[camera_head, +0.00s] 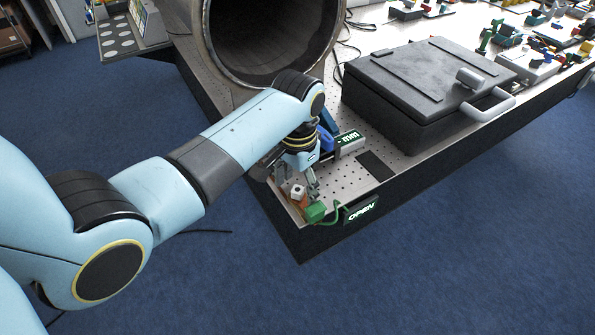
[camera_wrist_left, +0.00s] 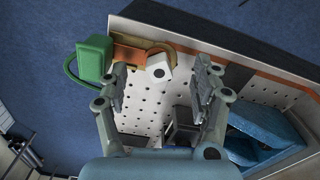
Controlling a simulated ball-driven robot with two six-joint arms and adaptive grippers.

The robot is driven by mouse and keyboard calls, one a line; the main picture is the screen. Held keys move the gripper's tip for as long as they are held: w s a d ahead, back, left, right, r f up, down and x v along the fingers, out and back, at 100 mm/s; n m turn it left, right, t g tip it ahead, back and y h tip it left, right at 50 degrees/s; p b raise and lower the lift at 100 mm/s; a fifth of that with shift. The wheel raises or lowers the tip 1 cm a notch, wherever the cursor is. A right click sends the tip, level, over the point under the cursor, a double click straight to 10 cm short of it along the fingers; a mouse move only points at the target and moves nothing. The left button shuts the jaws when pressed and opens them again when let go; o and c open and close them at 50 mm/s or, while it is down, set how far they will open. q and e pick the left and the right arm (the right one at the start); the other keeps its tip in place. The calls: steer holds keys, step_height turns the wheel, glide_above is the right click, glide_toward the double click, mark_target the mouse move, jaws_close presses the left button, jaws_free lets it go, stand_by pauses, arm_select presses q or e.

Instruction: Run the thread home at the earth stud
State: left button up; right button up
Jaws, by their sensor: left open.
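My left gripper (camera_head: 297,181) is open above the near corner of the perforated table. In the left wrist view its two fingers (camera_wrist_left: 160,80) stand wide apart with nothing between the pads. A small white block (camera_head: 298,191) with a dark round centre sits on the orange-brown earth bar at the corner. In the wrist view the white block (camera_wrist_left: 159,67) lies just beyond the gap between the fingertips, and no contact shows. The orange-brown bar (camera_wrist_left: 130,54) runs beside it to a green block (camera_wrist_left: 93,58). The stud's thread cannot be made out. My right gripper is not in view.
A green cable (camera_head: 338,208) runs from the green block near a green OPEN sign (camera_head: 361,210). A large dark pipe (camera_head: 225,50) and a black case (camera_head: 425,85) with a grey handle stand beyond. Blue parts (camera_wrist_left: 262,130) lie right of the gripper. Blue floor lies past the table edge.

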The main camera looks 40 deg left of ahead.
arm_select(q)
steer(key=shift+n, duration=0.3)
steer(key=n, duration=0.6)
jaws_close()
steer(key=m, duration=0.5)
stand_by(0.4)
steer(key=m, duration=0.5)
steer(key=shift+m, duration=0.3)
steer(key=m, duration=0.5)
